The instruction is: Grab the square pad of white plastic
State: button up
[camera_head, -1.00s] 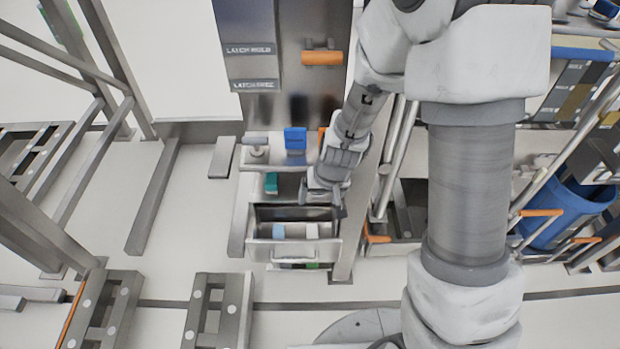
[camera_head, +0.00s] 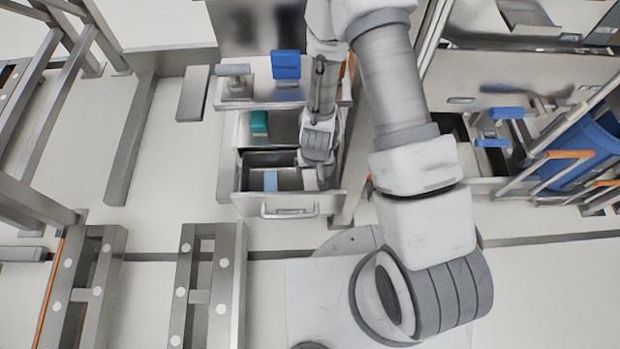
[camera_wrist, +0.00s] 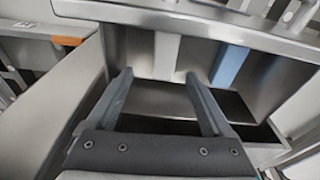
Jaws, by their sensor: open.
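The white pad (camera_head: 309,180) stands upright in the right part of an open metal drawer (camera_head: 246,206), partly hidden by my gripper in the head view. In the wrist view the white pad (camera_wrist: 166,54) leans against a drawer wall, just beyond my fingertips. My gripper (camera_wrist: 158,76) is open and empty, its two fingers pointing toward the pad with a gap between them. The fingertips look apart from the pad; the exact distance is unclear. In the head view the fingertips are mostly hidden behind my wrist.
A light blue pad (camera_head: 270,181) stands in the same drawer, left of the white one; in the wrist view it (camera_wrist: 231,65) is right of it. A teal block (camera_head: 259,123) and a blue block (camera_head: 286,65) sit higher up. Drawer walls and handle (camera_head: 290,213) surround the space.

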aim_at(311, 182)
jog(key=f, duration=0.2)
jog(key=f+b, duration=0.1)
jog(key=f, duration=0.2)
jog(key=a+f+b, duration=0.1)
jog(key=f, duration=0.1)
jog(key=shift+w+f, duration=0.2)
jog(key=shift+w, duration=0.1)
grip_shut()
jog(key=shift+r, duration=0.1)
